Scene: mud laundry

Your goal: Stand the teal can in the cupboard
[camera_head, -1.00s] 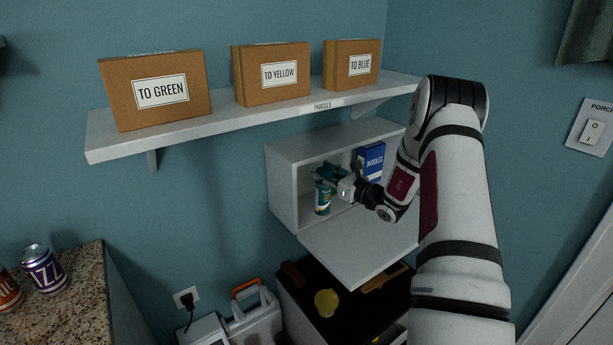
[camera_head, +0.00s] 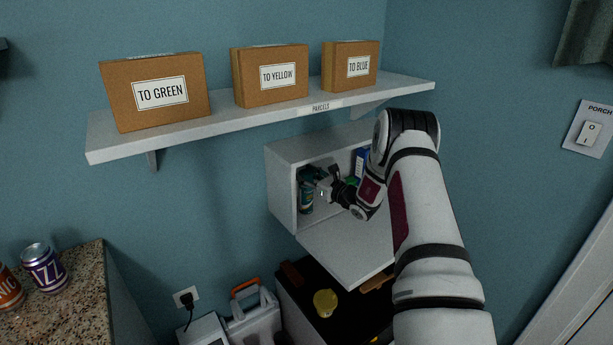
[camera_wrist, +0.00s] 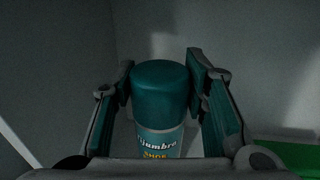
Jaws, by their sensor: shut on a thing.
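The teal can (camera_head: 306,197) is upright inside the open wall cupboard (camera_head: 283,190), near its left wall. In the wrist view the can (camera_wrist: 160,100) shows a teal cap and a label, with a finger pad on each side. My gripper (camera_head: 308,176) is shut on the can around its upper part. The wrist view also shows my gripper (camera_wrist: 162,95). The can's base is hidden in the wrist view, and I cannot tell whether it touches the cupboard floor.
A blue box (camera_head: 360,161) stands further right in the cupboard, partly behind my arm. The cupboard's flap (camera_head: 340,245) is folded down in front. A shelf (camera_head: 230,123) with boxes runs above. A green thing (camera_wrist: 290,155) lies at right in the wrist view.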

